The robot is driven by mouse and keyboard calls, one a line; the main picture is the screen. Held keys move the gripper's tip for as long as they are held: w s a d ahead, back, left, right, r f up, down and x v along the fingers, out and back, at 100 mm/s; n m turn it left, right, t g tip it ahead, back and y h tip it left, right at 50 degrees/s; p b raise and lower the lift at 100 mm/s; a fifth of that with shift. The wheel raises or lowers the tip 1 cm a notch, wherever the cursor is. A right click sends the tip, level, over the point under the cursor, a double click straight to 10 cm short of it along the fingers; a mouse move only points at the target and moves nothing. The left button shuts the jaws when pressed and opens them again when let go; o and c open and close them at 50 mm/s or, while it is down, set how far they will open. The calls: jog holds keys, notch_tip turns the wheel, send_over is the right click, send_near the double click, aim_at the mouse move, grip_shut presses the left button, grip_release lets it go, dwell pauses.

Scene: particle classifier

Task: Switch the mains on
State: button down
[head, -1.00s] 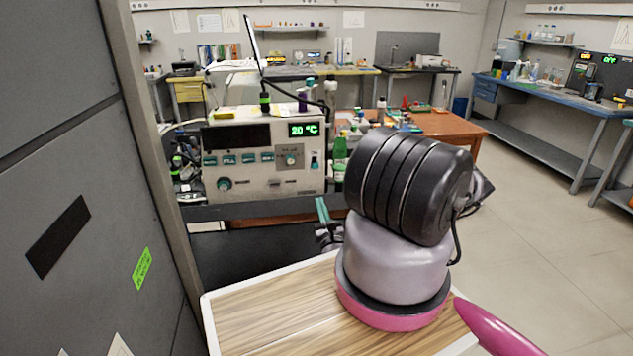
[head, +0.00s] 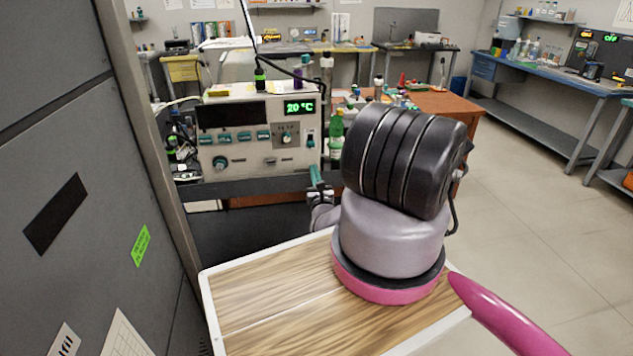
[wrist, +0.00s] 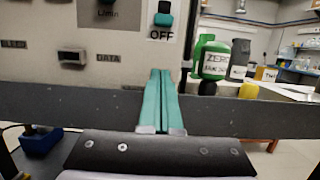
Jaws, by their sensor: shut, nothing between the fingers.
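The particle classifier is a cream instrument box (head: 235,165) with a green "20 °C" display (head: 299,107), in the head view left of centre. At its right end is a teal mains switch (head: 311,139), which also shows at the top of the wrist view (wrist: 163,15) above the word "OFF". My gripper (head: 314,168) has teal fingers, held together with nothing between them. In the wrist view the fingertips (wrist: 161,72) point at the panel just below the "OFF" label. Whether they touch the panel I cannot tell.
A dark rail (wrist: 60,112) runs along the bench front below the panel. A green bottle (head: 335,130) and other bottles stand right of the instrument. A tall grey cabinet (head: 60,150) is close on the left. Open floor lies on the right.

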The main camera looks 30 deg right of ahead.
aim_at(311, 156)
jog(key=x, duration=0.3)
jog(key=shift+w+r, duration=0.1)
jog(key=shift+r, duration=0.2)
notch_tip(311, 156, up, 2)
jog(key=shift+r, duration=0.75)
